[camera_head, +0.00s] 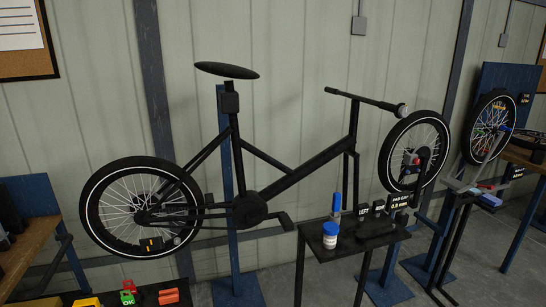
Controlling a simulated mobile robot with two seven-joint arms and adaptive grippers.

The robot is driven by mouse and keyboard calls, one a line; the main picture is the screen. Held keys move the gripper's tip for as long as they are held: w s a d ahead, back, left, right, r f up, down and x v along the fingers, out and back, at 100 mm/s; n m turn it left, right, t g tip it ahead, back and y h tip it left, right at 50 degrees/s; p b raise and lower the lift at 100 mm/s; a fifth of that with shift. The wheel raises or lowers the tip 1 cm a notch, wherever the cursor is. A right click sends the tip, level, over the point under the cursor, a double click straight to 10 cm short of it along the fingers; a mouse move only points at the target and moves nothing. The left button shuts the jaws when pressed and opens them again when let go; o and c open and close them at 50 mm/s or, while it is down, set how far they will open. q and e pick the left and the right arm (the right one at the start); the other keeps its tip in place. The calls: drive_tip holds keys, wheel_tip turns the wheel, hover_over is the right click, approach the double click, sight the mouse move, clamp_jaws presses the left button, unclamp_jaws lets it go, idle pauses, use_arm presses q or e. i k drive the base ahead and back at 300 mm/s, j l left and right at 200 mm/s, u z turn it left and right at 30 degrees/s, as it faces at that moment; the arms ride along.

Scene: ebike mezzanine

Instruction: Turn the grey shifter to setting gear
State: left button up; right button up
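A black e-bike (285,182) stands in front of the wall. Its handlebar (362,98) reaches to the right and ends in a small round grey part (402,110), which may be the grey shifter. That part is too small to read any mark or setting on it. Neither of my grippers shows in the head view, and nothing is seen touching the bike.
A separate wheel (412,150) is on a stand at right. Coloured blocks (128,293) lie at bottom left.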

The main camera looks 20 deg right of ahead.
sight(404, 111)
drive_tip(key=z, duration=1.4)
